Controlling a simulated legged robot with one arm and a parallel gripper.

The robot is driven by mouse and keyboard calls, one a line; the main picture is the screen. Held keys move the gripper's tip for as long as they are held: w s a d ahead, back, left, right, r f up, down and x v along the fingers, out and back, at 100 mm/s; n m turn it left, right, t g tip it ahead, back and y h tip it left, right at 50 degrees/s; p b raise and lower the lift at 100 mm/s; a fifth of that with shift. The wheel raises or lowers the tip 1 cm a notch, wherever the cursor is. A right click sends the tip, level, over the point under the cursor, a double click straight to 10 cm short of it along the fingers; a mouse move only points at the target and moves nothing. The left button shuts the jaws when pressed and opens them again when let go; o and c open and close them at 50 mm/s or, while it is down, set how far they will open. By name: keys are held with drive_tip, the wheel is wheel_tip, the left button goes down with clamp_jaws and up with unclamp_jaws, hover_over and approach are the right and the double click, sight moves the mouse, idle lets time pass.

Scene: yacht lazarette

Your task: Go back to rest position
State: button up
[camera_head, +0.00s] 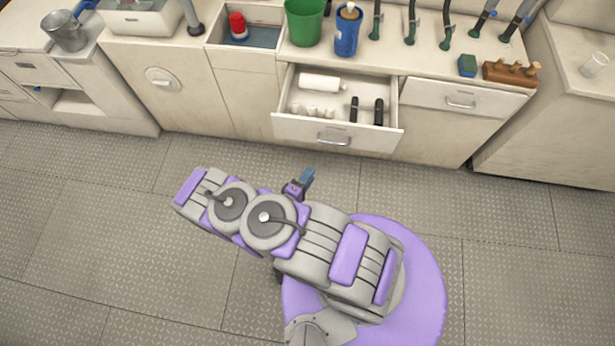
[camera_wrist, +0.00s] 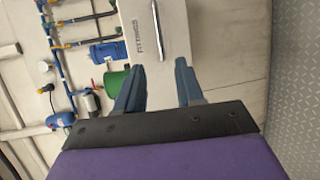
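My gripper (camera_head: 308,178) is held low over the floor, in front of the cabinets, with my folded purple and grey arm beside it. In the wrist view my gripper (camera_wrist: 160,82) has its two blue fingers apart with nothing between them. Beyond the fingers, apart from them, are a pale cabinet front with a lettered label and a metal handle (camera_wrist: 157,30).
An open drawer (camera_head: 335,132) juts out ahead, holding a white roll and black-handled items. The counter carries a green bucket (camera_head: 304,22), a blue bottle (camera_head: 346,35), several hoses and a wooden block (camera_head: 510,73). The floor (camera_head: 110,210) at left is clear.

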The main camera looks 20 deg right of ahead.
idle(0.3)
drive_tip(key=w+a+r+m+g+y, duration=0.25)
drive_tip(key=w+a+y, duration=0.2)
drive_tip(key=a, duration=0.25)
drive_tip(key=w+a+r+m+g+y, duration=0.1)
drive_tip(key=w+a+m+y, duration=0.3)
drive_tip(key=a, duration=0.4)
drive_tip(key=a+r+g+y, duration=0.1)
drive_tip(key=a+r+y, duration=0.25)
drive_tip(key=r, duration=0.55)
drive_tip(key=a+r+g+y, duration=0.1)
drive_tip(key=a+r+y, duration=0.25)
drive_tip(key=r, duration=0.65)
drive_tip(key=s+d+r+g, duration=0.1)
drive_tip(key=s+d+r, duration=0.1)
drive_tip(key=s+r, duration=0.4)
drive_tip(key=s+d+r+g, duration=0.1)
drive_tip(key=s+d+r, duration=0.15)
drive_tip(key=r, duration=0.55)
drive_tip(key=s+d+r+g, duration=0.1)
drive_tip(key=s+d+r, duration=0.2)
drive_tip(key=s, duration=0.4)
drive_tip(key=s+d+r+m+g+h, duration=0.1)
drive_tip(key=s+d+r, duration=0.2)
drive_tip(key=s+d, duration=0.3)
drive_tip(key=s+d+r+g+h, duration=0.1)
drive_tip(key=s+d+r, duration=0.2)
drive_tip(key=s, duration=0.7)
drive_tip(key=shift+d+m, duration=0.35)
drive_tip(key=shift+d, duration=0.45)
